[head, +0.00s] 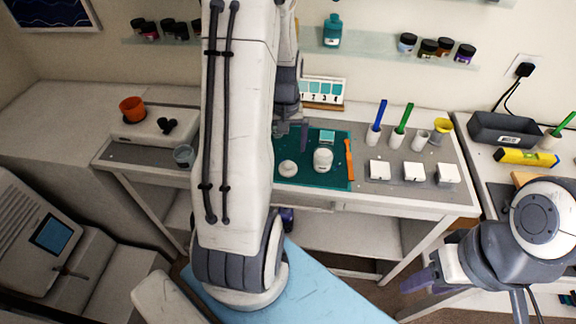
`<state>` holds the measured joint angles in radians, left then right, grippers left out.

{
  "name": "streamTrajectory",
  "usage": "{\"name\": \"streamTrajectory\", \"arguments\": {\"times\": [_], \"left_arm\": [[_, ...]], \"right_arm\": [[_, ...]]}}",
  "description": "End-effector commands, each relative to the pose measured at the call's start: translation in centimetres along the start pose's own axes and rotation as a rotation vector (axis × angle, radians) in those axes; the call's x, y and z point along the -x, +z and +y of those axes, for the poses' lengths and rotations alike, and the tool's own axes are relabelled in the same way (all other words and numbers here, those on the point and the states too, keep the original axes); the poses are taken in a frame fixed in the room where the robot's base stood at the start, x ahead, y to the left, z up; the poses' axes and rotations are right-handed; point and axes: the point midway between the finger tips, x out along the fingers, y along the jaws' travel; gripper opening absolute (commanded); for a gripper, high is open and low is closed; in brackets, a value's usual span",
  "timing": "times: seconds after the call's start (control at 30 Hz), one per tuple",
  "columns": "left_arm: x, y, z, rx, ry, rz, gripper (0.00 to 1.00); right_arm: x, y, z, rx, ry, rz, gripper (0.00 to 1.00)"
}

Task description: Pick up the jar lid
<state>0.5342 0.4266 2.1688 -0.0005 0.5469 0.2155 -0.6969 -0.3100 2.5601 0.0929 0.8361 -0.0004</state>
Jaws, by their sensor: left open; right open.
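A small round white piece that looks like the jar lid (288,168) lies flat on the green mat (312,180), at its left part. A white jar (323,160) stands on the mat just right of it, apart from it. My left gripper (292,140) is open and points down over the back left part of the mat, behind the lid in the picture. It holds nothing that I can see, and my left arm hides part of it. My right gripper (422,281) is open and empty at the lower right, in front of the table and away from the lid.
An orange tool (349,160) lies at the mat's right edge, and a teal piece (327,137) at its back. White blocks (414,173) and cups with a blue (376,115) and a green stick (403,118) stand to the right. A clear cup (184,155) stands left.

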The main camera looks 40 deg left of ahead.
Motion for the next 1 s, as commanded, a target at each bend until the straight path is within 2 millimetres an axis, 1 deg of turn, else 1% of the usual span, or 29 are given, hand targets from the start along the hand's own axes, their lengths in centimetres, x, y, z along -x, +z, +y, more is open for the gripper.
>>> {"name": "streamTrajectory", "arguments": {"times": [0.03,0.1,0.27,0.37,0.5,0.63,0.77,0.93,0.97,1.0], "left_arm": [[-0.8,0.1,0.0,-0.001,-0.001,-0.005,1.00],[-1.6,0.1,0.1,-0.001,-0.001,-0.003,1.00],[-2.7,0.1,0.1,-0.003,0.000,-0.002,1.00],[-3.6,0.2,0.3,-0.003,-0.001,-0.005,1.00],[-5.5,0.2,0.7,-0.003,-0.001,-0.006,1.00],[-7.1,0.1,0.7,-0.002,-0.001,-0.003,1.00],[-7.7,0.1,0.7,-0.003,0.000,0.000,1.00],[-7.7,0.1,0.7,-0.003,0.000,0.001,1.00],[-7.7,0.1,0.7,-0.003,0.000,0.001,0.96],[-7.7,0.1,0.7,-0.003,0.000,0.001,0.81]], "right_arm": [[0.2,0.0,0.0,0.000,0.000,0.000,0.50],[0.2,0.0,0.0,0.000,0.000,0.000,0.50],[0.4,0.0,0.0,0.000,0.000,0.000,0.50],[0.8,-0.1,-0.1,-0.001,0.000,0.000,0.50],[1.6,-0.1,-0.1,-0.001,0.000,0.000,0.50],[1.7,-0.1,-0.1,-0.001,0.000,0.000,0.50],[1.7,-0.1,-0.1,-0.001,0.000,0.000,0.50],[1.7,-0.1,-0.1,-0.001,0.000,0.000,0.50],[1.7,-0.1,-0.1,-0.001,0.000,0.000,0.50],[1.7,-0.1,-0.1,-0.001,0.000,0.000,0.50]]}}
